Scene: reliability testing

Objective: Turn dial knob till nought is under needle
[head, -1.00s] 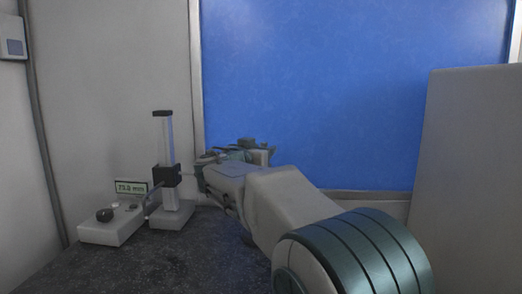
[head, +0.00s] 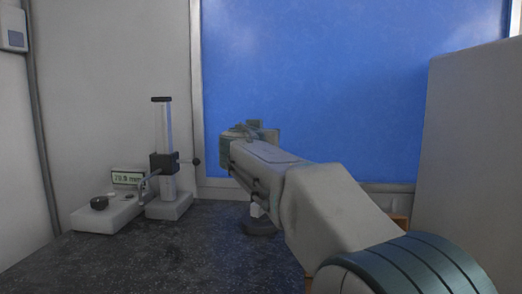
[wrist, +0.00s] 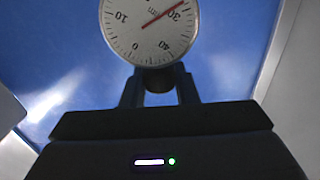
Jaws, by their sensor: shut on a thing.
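The round white dial (wrist: 138,30) fills the top of the wrist view and is cut off by the frame edge. Its red needle (wrist: 165,15) slants up and right, close by the 30 mark. The nought is at the lower left of the face and 40 at the lower right. My gripper (wrist: 158,92) is shut on a small dark dial knob (wrist: 158,78) just below the face. In the head view my arm hides the dial; a dark round base (head: 260,228) shows beneath my gripper.
At left on the dark speckled table (head: 160,255) stands a height gauge (head: 166,130) with a ball-ended lever. Beside it is a white box (head: 118,214) with a black knob and a small display reading in mm. A grey panel (head: 475,160) stands at right. The table's front left is clear.

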